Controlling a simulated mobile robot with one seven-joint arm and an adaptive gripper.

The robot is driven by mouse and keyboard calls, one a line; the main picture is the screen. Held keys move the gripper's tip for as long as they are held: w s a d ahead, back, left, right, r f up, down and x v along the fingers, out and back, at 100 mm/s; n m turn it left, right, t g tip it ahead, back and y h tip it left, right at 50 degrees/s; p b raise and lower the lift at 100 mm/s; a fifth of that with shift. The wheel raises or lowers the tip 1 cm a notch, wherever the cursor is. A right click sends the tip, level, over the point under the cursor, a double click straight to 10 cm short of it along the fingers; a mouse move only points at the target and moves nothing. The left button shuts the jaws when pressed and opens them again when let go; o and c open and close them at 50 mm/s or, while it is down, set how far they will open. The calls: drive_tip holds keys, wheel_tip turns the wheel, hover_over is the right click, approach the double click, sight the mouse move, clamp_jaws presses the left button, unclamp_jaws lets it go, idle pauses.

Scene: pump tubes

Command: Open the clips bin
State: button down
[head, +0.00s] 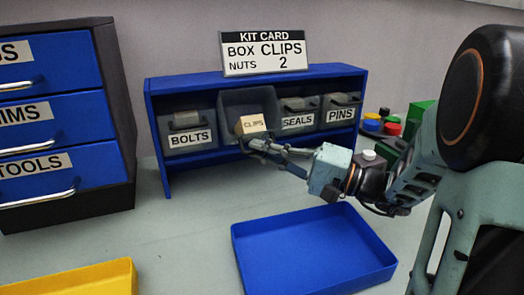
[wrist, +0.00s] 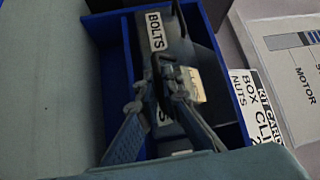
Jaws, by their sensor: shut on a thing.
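The clips bin (head: 247,103) is a grey bin in the blue shelf, second from the left. It looks tipped forward, and its inside shows above the CLIPS label (head: 253,123). My gripper (head: 262,147) is at the front of this bin, just below the label, and is shut on the bin's front, seemingly its handle. In the wrist view, my gripper (wrist: 160,92) is at a dark loop at the bin's front, and the fingers hide part of the bin. The exact contact is too small to see.
The bolts bin (head: 188,130) is to the left; the seals bin (head: 299,115) and pins bin (head: 340,112) are to the right. A kit card (head: 265,53) stands on the blue shelf (head: 200,83). A blue tray (head: 310,250) and a yellow tray (head: 75,280) lie in front.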

idle(0.4)
drive_tip(key=c, duration=2.4)
unclamp_jaws()
drive_tip(key=v, duration=1.2)
